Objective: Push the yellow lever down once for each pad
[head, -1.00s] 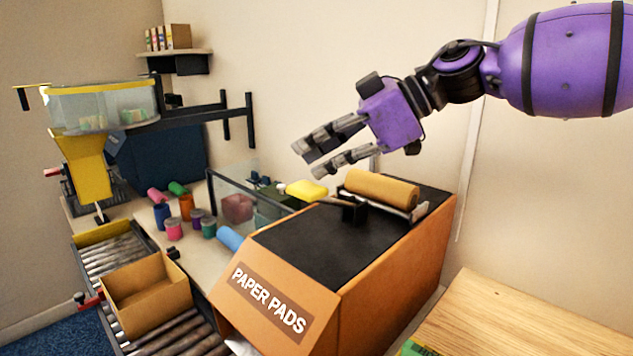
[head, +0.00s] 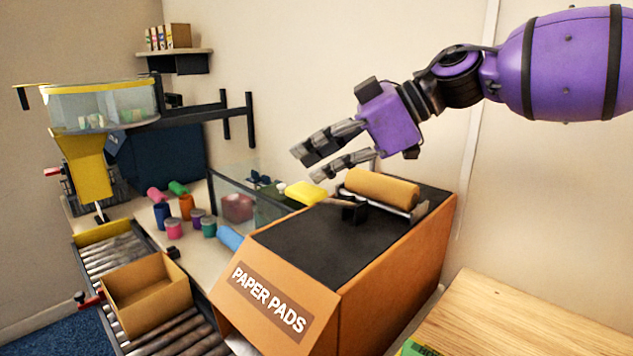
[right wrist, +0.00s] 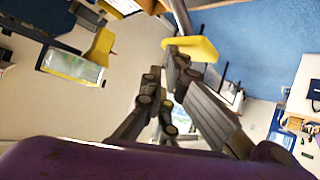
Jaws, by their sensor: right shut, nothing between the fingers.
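The yellow lever (head: 306,194) sticks out on a dark arm above the sloping black top of the paper pads dispenser (head: 290,247). Its yellow handle also shows in the right wrist view (right wrist: 190,50), close to the fingertips. My right gripper (head: 312,160) is shut and empty, just above and slightly right of the handle in the head view. I cannot tell whether they touch. A white sheet edge, perhaps a pad (head: 240,344), shows under the dispenser's front. An open carton (head: 150,303) stands on the roller conveyor; its visible inside looks empty. My left gripper is out of view.
Several coloured cans and rolls stand on the bench to the left, by a clear-walled bin (head: 238,207). A yellow hopper (head: 88,165) stands at far left. A wooden table (head: 530,320) is at lower right.

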